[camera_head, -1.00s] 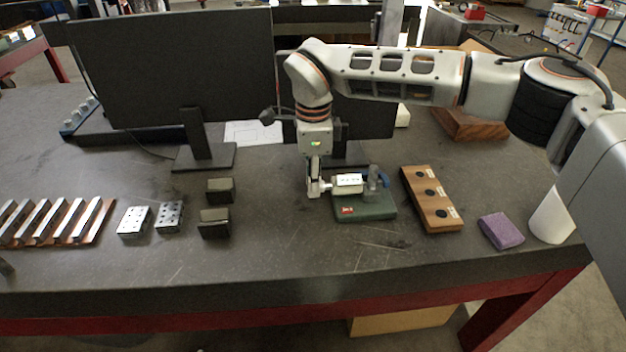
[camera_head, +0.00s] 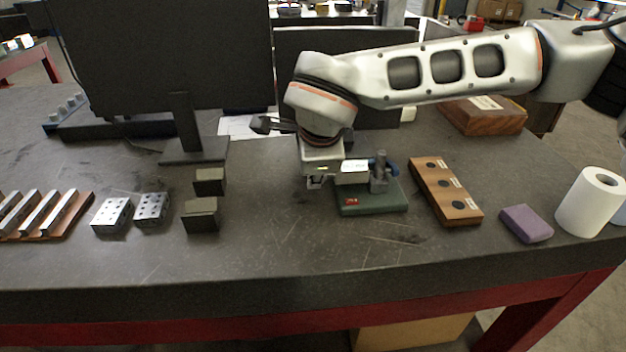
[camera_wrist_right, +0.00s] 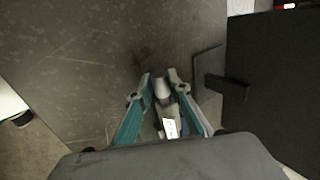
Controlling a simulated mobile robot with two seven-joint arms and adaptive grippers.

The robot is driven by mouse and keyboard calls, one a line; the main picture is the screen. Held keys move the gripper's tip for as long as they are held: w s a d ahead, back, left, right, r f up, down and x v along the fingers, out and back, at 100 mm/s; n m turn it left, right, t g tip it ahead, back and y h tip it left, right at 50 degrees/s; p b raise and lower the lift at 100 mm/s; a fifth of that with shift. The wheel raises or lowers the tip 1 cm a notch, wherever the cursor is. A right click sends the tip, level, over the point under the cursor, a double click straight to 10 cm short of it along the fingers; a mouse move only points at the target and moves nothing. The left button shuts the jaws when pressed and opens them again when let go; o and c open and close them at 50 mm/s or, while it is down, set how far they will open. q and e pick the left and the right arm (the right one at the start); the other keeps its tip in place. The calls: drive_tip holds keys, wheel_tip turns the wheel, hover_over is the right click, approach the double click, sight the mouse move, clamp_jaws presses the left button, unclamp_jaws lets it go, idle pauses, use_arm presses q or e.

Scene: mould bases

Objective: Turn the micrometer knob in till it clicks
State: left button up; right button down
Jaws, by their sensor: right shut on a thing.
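The micrometer (camera_head: 354,170) sits in its stand on a green base (camera_head: 370,200) near the middle of the bench. It has a white label, and a blue part shows at its right end. My right gripper (camera_head: 316,182) is at the micrometer's left end, where the knob is, largely hidden by the wrist in the head view. In the right wrist view the fingers of my right gripper (camera_wrist_right: 161,84) are shut on the grey cylindrical knob (camera_wrist_right: 162,92), with the white label (camera_wrist_right: 170,128) just behind it. My left gripper is not in view.
A wooden block with dark round insets (camera_head: 445,190) and a purple block (camera_head: 526,223) lie right of the stand. A paper roll (camera_head: 591,202) stands farther right. Dark blocks (camera_head: 201,214) and drilled metal blocks (camera_head: 112,214) lie left. Monitors stand behind.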

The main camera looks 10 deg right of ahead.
drive_tip(key=shift+f, duration=0.25)
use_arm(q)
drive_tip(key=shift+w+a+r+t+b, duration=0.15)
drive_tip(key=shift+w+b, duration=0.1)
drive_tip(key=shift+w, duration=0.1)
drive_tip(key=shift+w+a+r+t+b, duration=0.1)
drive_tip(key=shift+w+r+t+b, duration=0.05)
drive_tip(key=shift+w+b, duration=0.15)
use_arm(e)
drive_tip(key=shift+s+r+t, duration=0.1)
drive_tip(key=shift+r+t, duration=0.1)
drive_tip(key=shift+t, duration=0.3)
drive_tip(key=c, duration=1.9)
unclamp_jaws()
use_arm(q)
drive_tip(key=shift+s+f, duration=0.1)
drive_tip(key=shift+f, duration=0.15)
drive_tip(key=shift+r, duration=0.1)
use_arm(e)
drive_tip(key=v, duration=1.2)
